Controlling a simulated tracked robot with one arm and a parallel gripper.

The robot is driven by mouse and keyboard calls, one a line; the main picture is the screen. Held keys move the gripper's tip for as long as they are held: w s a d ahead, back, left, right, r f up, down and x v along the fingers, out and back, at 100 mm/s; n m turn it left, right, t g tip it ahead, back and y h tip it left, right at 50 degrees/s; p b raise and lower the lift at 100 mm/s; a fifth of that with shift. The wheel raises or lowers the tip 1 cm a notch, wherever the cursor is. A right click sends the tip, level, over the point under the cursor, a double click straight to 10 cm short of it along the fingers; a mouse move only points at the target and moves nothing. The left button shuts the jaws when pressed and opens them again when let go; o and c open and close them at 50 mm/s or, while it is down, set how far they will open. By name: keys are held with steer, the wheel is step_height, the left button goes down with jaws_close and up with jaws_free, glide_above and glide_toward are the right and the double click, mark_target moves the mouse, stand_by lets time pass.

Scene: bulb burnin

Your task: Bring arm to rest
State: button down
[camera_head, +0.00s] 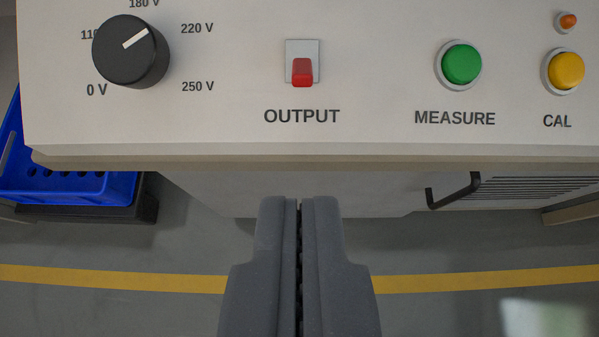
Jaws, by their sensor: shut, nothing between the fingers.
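My gripper (300,202) is at the bottom middle of the view. Its two grey fingers are shut against each other with nothing between them. The fingertips point at the lower front edge of a beige control panel (230,135) and appear apart from its controls. The rest of my arm is out of view.
The panel carries a black voltage knob (131,52), a red OUTPUT switch (302,72), a green MEASURE button (461,64), a yellow CAL button (566,70) and a small orange lamp (567,21). A blue crate (75,190) stands left. A black handle (455,191) sticks out below right.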

steer(key=w+d+r+t+y+p, duration=0.1)
steer(key=w+d+r+p, duration=0.1)
steer(key=r, duration=1.3)
steer(key=w+d+r+t+y+p, duration=0.1)
steer(key=w+d+r+p, duration=0.1)
steer(key=r, duration=1.4)
steer(key=s+d+r+t+p, duration=0.1)
steer(key=s+d+r, duration=0.2)
steer(key=r, duration=0.7)
steer(key=s+d+r+t+h+p, duration=0.1)
steer(key=s+d+r, duration=0.3)
steer(key=r, duration=0.7)
steer(key=s+d+r+t+h+p, duration=0.1)
steer(key=s+d+r+p, duration=0.1)
steer(key=s+d+r, duration=0.2)
steer(key=d+r, duration=0.3)
steer(key=r, duration=0.3)
steer(key=shift+d+r, duration=0.15)
steer(key=shift+d, duration=0.15)
steer(key=shift+s, duration=0.15)
